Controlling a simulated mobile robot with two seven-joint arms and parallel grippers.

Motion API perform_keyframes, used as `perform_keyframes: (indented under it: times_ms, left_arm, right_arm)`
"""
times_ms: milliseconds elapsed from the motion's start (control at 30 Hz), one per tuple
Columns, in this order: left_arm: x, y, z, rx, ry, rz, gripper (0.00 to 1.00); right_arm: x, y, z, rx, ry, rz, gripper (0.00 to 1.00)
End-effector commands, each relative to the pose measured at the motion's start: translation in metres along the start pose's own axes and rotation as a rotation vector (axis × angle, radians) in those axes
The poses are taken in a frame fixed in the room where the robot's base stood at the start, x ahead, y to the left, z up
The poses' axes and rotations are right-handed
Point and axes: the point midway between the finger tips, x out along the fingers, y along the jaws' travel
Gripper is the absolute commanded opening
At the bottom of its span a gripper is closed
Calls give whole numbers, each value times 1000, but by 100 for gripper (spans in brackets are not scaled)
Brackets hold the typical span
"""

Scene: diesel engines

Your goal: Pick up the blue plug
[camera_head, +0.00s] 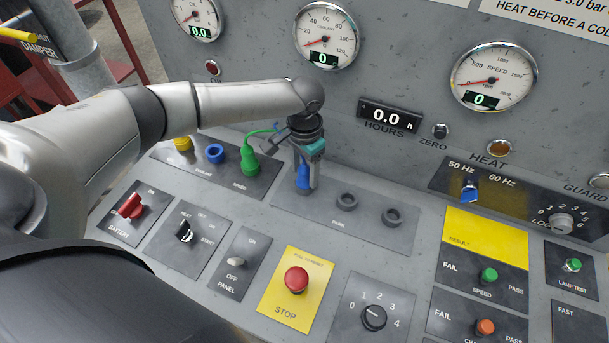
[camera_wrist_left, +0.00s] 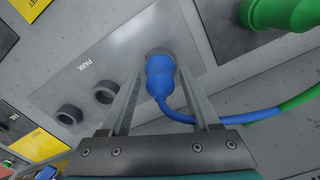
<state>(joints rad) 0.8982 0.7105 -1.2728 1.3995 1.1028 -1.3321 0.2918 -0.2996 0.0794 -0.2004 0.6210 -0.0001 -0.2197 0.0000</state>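The blue plug (camera_head: 303,178) sits upright in the leftmost socket of the PARK panel (camera_head: 370,226). In the left wrist view the blue plug (camera_wrist_left: 159,78) shows between the two fingers, with a blue cable curving away to the right. My left gripper (camera_head: 305,172) points down over the plug from above. Its fingers (camera_wrist_left: 160,100) are open on either side of the plug, with a visible gap to each side. The far end of the plug, where it meets the panel, shows as a grey socket ring. My right gripper is not in view.
Two empty grey sockets (camera_head: 347,201) lie right of the plug. A green plug (camera_head: 250,160) stands to the left at SPEED, near a blue socket ring (camera_head: 215,153) and a yellow one (camera_head: 183,143). A red stop button (camera_head: 296,280) and gauges surround the area.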

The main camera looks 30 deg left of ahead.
Motion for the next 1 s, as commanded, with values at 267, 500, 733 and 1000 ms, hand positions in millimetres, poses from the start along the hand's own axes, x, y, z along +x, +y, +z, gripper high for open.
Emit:
perform_keyframes:
  times_ms: [267, 500, 733, 1000]
  left_arm:
    - [0, 0, 0, -1, 0, 0, 30]
    - [0, 0, 0, -1, 0, 0, 3]
    - [-1, 0, 0, -1, 1, 0, 0]
    - [-3, 0, 0, -1, 1, 0, 0]
  right_arm:
    - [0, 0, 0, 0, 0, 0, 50]
    - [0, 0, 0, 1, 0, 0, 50]
    - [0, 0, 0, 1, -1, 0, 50]
    - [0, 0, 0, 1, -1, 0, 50]
